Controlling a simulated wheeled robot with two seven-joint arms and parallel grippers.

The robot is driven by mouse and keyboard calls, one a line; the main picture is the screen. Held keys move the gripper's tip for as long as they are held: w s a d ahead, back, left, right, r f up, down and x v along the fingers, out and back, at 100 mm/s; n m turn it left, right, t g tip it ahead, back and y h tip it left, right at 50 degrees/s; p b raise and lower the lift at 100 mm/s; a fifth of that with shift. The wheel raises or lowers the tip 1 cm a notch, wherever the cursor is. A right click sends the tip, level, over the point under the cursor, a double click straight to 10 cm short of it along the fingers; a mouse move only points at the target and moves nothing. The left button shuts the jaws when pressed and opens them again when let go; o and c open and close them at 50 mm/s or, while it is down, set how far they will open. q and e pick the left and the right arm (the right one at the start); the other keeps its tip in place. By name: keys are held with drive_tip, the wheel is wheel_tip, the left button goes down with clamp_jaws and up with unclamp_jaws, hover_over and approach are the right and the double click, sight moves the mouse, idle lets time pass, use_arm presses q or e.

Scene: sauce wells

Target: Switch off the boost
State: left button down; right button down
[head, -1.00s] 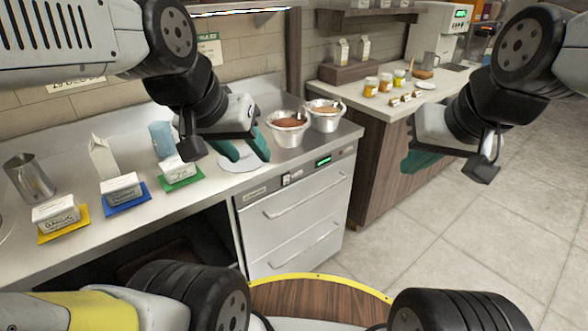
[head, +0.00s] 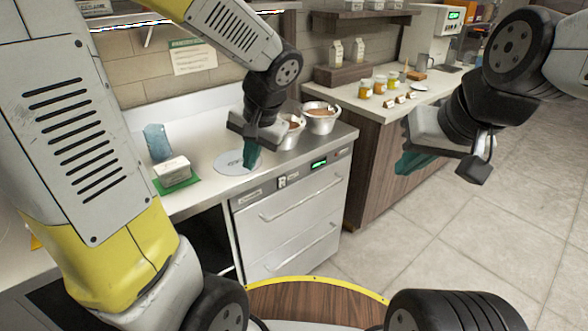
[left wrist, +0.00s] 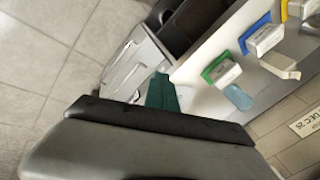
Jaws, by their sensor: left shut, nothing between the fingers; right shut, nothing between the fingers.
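The steel drawer unit (head: 290,215) under the counter has a front panel strip. On it are a small white-and-dark switch (head: 282,182), a lit green display (head: 319,164) and a small reddish button (head: 337,155). I cannot read which control is the boost. My left gripper (head: 250,155), with green fingers, is shut and empty above the counter, over the white round disc (head: 228,162) and behind the panel. Its fingers also show in the left wrist view (left wrist: 162,92), near the unit (left wrist: 137,65). My right gripper (head: 413,162) is shut and empty in the air at the right.
Two steel pots of brown sauce (head: 320,118) stand on the counter behind the left gripper. The floor (head: 460,235) before the unit is clear.

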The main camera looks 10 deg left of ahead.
use_arm(q)
drive_tip(key=w+d+f+m+t+y, duration=0.4)
drive_tip(key=w+d+f+m, duration=0.2)
drive_tip(key=w+d+f, duration=0.7)
wheel_tip(320, 180, down, 5)
drive_tip(key=w, duration=0.2)
drive_tip(key=shift+w+d+t, duration=0.3)
drive_tip(key=shift+w+d, duration=0.05)
drive_tip(key=shift+d, duration=0.05)
approach(283, 180)
drive_tip(key=shift+x, duration=3.15)
drive_tip(key=shift+d+f, duration=0.1)
drive_tip(key=shift+d, duration=0.05)
